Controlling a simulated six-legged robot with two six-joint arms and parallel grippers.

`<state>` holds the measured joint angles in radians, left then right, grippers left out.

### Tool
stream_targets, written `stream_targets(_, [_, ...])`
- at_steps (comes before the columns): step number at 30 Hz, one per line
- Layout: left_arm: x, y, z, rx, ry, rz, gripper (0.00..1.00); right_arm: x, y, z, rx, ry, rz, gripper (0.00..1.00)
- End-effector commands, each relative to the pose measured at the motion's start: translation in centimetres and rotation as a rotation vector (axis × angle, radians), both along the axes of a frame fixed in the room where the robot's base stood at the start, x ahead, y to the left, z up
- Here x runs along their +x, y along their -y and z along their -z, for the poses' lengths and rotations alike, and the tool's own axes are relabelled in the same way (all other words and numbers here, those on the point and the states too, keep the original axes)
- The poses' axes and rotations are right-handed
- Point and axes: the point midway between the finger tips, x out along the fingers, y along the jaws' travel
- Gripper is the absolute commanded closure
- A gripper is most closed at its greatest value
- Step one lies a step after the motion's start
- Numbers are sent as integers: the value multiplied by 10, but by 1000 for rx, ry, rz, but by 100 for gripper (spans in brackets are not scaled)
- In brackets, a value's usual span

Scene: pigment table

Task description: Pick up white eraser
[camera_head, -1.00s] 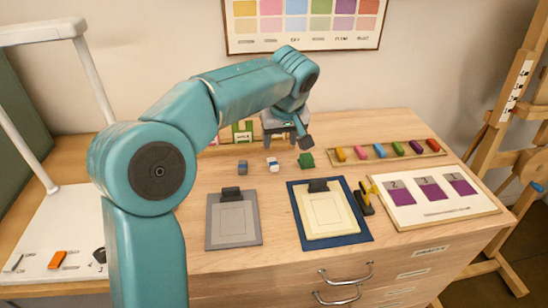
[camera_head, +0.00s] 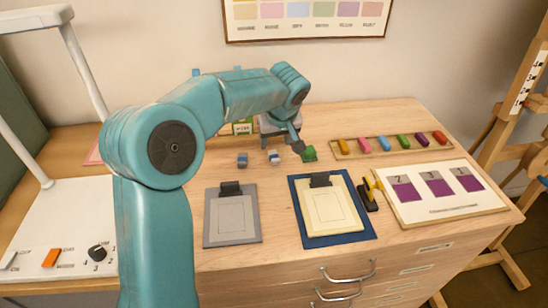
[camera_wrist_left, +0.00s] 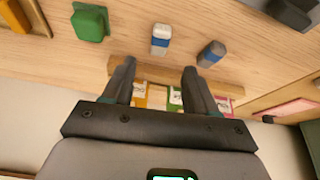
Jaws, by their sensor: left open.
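The white eraser (camera_head: 274,157), with a blue band, lies on the wooden table between a grey-and-blue block (camera_head: 242,160) and a green block (camera_head: 309,153). In the left wrist view the eraser (camera_wrist_left: 160,34) lies just beyond my fingertips, roughly centred between them. My left gripper (camera_head: 281,145) is open and empty, just behind the eraser in the head view. Its two spread fingers also show in the left wrist view (camera_wrist_left: 159,68). They do not appear to touch the eraser. My right gripper is not in view.
The grey-and-blue block (camera_wrist_left: 211,53) and green block (camera_wrist_left: 90,22) flank the eraser closely. A tray of coloured sticks (camera_head: 393,153) lies to the right. Two clipboards (camera_head: 233,232) (camera_head: 362,232) and a sample board (camera_head: 455,208) lie in front. Small cards stand behind the gripper.

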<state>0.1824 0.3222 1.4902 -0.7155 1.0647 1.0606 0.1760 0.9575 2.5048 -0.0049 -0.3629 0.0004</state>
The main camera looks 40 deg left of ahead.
Motion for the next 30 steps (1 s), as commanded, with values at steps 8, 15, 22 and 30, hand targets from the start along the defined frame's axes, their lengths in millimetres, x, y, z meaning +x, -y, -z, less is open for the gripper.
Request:
stream_targets(8, [7,-9,25,-1,-1,-1,43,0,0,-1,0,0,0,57])
stream_targets(15, [15,-20,61,-1,-2,-1,43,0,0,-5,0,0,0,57])
stream_targets(22, [17,-22,69,-1,1,-1,43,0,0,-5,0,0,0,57])
stream_targets(30, [17,-22,69,-2,1,-1,98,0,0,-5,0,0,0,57])
